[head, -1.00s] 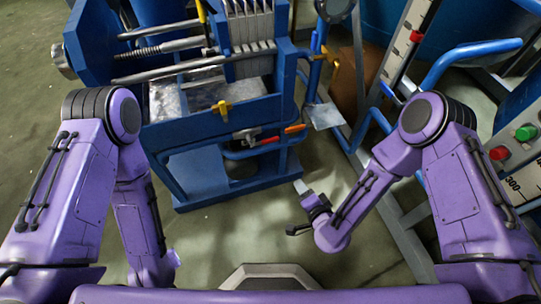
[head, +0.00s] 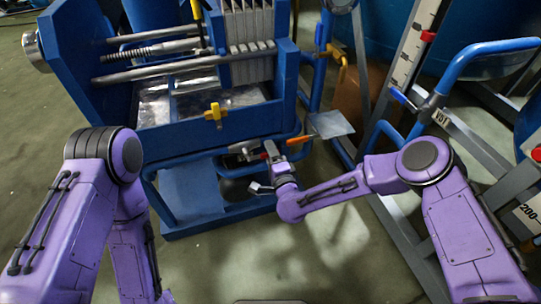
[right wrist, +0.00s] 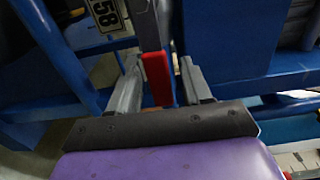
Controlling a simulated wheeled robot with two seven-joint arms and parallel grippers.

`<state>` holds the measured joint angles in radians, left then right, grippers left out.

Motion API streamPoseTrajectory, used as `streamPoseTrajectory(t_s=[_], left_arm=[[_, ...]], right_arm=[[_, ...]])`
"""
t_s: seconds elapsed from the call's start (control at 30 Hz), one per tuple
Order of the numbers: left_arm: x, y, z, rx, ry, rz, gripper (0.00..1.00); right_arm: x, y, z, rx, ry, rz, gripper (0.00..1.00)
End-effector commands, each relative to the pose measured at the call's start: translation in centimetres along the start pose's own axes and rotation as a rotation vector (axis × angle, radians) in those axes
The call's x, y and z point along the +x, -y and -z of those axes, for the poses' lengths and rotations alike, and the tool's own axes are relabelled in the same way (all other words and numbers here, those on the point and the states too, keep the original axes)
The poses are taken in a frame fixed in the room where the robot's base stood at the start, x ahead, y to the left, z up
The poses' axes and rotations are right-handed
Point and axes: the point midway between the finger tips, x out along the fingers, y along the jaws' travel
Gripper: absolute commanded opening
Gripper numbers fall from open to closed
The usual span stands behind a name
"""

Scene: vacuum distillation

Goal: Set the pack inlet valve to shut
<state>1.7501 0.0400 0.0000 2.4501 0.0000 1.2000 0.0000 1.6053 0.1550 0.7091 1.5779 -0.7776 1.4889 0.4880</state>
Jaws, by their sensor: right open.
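A lever with a red grip (right wrist: 157,75) stands between the two fingers of my open right gripper (right wrist: 160,82) in the right wrist view. The fingers are on either side of it, not closed on it. In the head view my right gripper (head: 270,158) is at the pipe under the front of the blue plate press (head: 160,138), where it largely hides the red grip. An orange lever (head: 300,140) is just to its right. No readable label shows which lever is the pack inlet valve. My left gripper is out of view.
A yellow valve handle (head: 215,114) is on the press front, above my right gripper. A metal plate (head: 331,124) sticks out to the right. A blue pipe (head: 480,55) and a grey frame stand further right. Floor (head: 260,255) is clear in front.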

Motion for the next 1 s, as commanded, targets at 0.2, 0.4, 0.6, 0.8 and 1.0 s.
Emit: streamPoseTrajectory(t_s=[0.2, 0.4, 0.6, 0.8, 1.0], left_arm=[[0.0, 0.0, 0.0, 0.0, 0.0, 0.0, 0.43], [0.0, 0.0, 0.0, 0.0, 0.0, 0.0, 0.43], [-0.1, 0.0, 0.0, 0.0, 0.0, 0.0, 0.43], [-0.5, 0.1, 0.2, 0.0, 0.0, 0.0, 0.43], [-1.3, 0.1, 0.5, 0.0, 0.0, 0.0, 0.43]], right_arm=[[0.1, 0.0, 0.0, 0.0, 0.0, -0.001, 0.49], [0.1, 0.0, 0.0, 0.0, 0.001, -0.001, 0.0], [0.1, 0.1, 0.0, -0.006, 0.001, -0.001, 0.0], [0.2, 0.5, 0.2, -0.059, -0.002, -0.001, 0.0], [0.7, 1.5, 1.2, -0.187, -0.016, -0.003, 0.0]])
